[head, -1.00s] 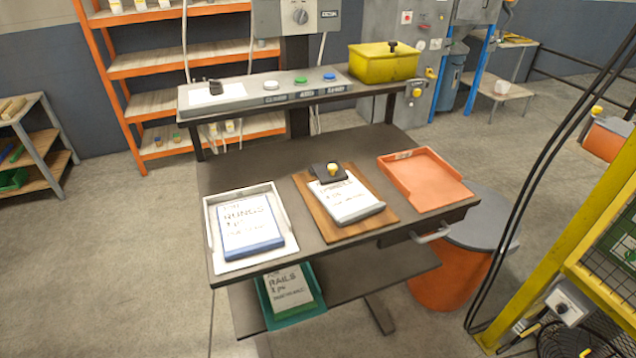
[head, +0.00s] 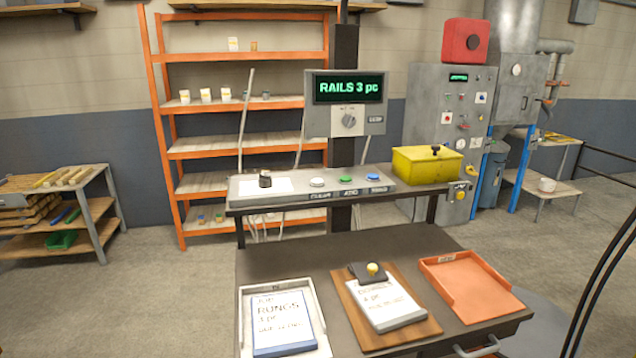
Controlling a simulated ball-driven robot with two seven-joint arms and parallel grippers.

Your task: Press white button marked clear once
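The white button (head: 317,182) sits on the sloped grey button panel (head: 215,189) on the raised shelf at the back of the workstation. A dark label below it appears to read CLEAR. A green button (head: 346,180) and a blue button (head: 373,177) stand to its right, each above its own label. The display (head: 348,88) above the panel reads "RAILS 3 pc" in green, with a knob (head: 348,121) below it. Neither of my grippers shows in the head view.
On the desk (head: 300,262) are a white tray (head: 323,338) with a RUNGS card, a wooden clipboard (head: 425,327) with papers, and an empty orange tray (head: 470,287). A yellow bin (head: 425,167) stands right of the buttons. A small dark object (head: 265,180) sits left of them.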

